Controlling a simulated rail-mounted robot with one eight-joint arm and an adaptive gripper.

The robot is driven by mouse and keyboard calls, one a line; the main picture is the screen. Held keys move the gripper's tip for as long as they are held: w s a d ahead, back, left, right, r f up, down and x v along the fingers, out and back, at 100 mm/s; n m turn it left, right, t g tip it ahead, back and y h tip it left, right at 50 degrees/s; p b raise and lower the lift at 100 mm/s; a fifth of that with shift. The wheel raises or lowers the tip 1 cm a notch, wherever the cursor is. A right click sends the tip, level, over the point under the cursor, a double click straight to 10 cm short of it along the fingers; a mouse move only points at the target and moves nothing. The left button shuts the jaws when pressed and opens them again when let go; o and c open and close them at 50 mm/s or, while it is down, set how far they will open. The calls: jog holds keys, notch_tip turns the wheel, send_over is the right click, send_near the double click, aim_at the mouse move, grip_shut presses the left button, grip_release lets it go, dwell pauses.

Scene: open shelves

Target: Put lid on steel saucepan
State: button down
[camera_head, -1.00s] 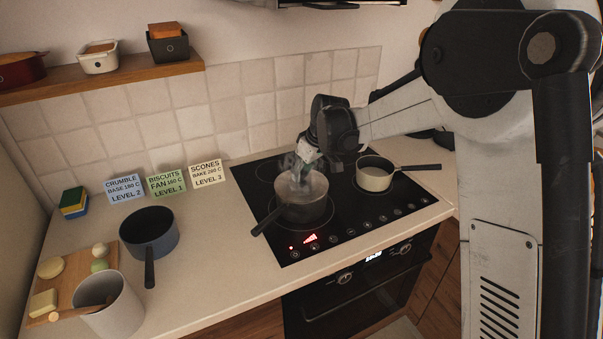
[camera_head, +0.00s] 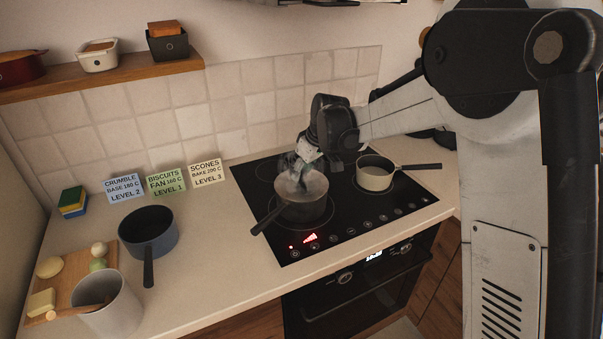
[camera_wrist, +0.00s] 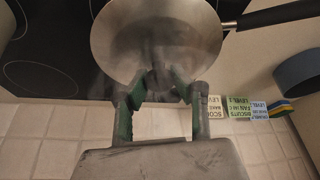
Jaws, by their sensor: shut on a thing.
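The steel saucepan (camera_head: 303,211) sits on the front left of the hob, its dark handle pointing toward the front left. My gripper (camera_head: 298,176) is directly over it. A round, greyish, see-through lid (camera_head: 314,186) appears at the pan's mouth, under my fingers; steam or haze blurs its edge. In the wrist view, my green-padded fingers (camera_wrist: 157,88) are closed on a small dark knob at the near side of the round steel shape. Whether the lid rests fully on the pan rim or hovers just above it, I cannot tell.
A cream saucepan (camera_head: 375,174) stands to the right on the hob. A blue-grey pan (camera_head: 149,236), a light-coloured pot (camera_head: 109,305) and a cutting board (camera_head: 75,294) are on the counter at left. Recipe cards (camera_head: 166,184) stand near the tiled wall. Counter between blue-grey pan and hob is clear.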

dwell(0.3)
jog(key=c, duration=0.9)
grip_release()
jog(key=shift+r+p, duration=1.55)
jog(key=shift+r, duration=1.95)
jog(key=shift+c, duration=0.2)
grip_shut()
